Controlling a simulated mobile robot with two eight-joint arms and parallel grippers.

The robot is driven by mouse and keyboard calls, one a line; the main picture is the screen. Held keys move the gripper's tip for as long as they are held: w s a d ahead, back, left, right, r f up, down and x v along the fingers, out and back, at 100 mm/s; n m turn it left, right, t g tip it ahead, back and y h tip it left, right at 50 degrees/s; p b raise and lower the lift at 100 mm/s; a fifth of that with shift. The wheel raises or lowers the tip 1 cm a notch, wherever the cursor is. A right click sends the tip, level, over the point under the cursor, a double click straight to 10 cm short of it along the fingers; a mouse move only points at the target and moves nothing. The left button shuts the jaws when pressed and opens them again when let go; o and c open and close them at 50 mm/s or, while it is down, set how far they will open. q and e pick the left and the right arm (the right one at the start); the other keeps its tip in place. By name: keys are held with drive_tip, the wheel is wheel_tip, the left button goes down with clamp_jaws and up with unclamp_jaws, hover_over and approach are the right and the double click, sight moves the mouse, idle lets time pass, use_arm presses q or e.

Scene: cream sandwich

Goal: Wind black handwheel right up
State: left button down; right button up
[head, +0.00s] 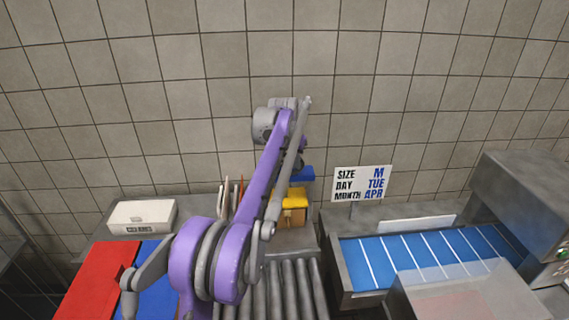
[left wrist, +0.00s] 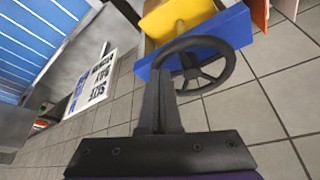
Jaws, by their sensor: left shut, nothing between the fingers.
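The black handwheel (left wrist: 231,62) shows in the left wrist view, with spokes and a round rim, in front of a blue part (left wrist: 237,24) and a yellow block (left wrist: 175,20). My left gripper (left wrist: 158,76) is shut and empty. Its fingertips overlap the left side of the rim in the picture; I cannot tell whether they touch it. In the head view my left arm hides the wheel, and only the yellow block (head: 293,198) and blue part (head: 303,174) show beside it. My right gripper is not in view.
A sign (head: 362,183) reading M, TUE, APR stands right of the yellow block. A blue conveyor (head: 430,258) with white lines lies at right, metal rollers (head: 290,292) in front. A white box (head: 142,217), red board (head: 97,286) and blue board (head: 160,292) are at left.

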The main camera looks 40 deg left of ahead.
use_arm(q)
drive_tip(key=shift+w+d, duration=0.1)
drive_tip(key=shift+w, duration=1.1)
drive_tip(key=shift+s+r, duration=0.1)
drive_tip(key=shift+r, duration=1.15)
wheel_tip(320, 180, up, 5)
